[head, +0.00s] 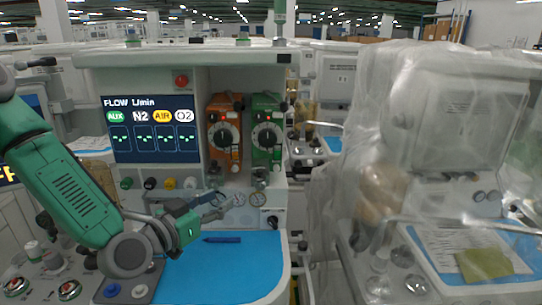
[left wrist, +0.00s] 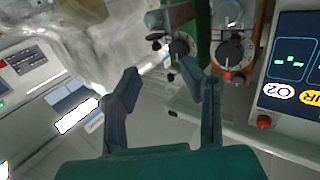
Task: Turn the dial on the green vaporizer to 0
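The green vaporizer (head: 267,104) stands upright at the right of the anaesthesia machine's front, with a round black and white dial (head: 267,136). The numbers on this dial are too small to read. My left gripper (head: 226,204) is open and empty, in front of and below the vaporizers, over the blue worktop. Its two fingers stand apart in the left wrist view (left wrist: 160,70), not touching the dial. My right gripper is not in view.
An orange vaporizer (head: 225,154) sits close left of the green one. A flow screen (head: 150,129) and coloured knobs are further left. The blue worktop (head: 225,270) holds a dark blue pen (head: 222,239). A plastic-draped machine (head: 440,130) stands to the right.

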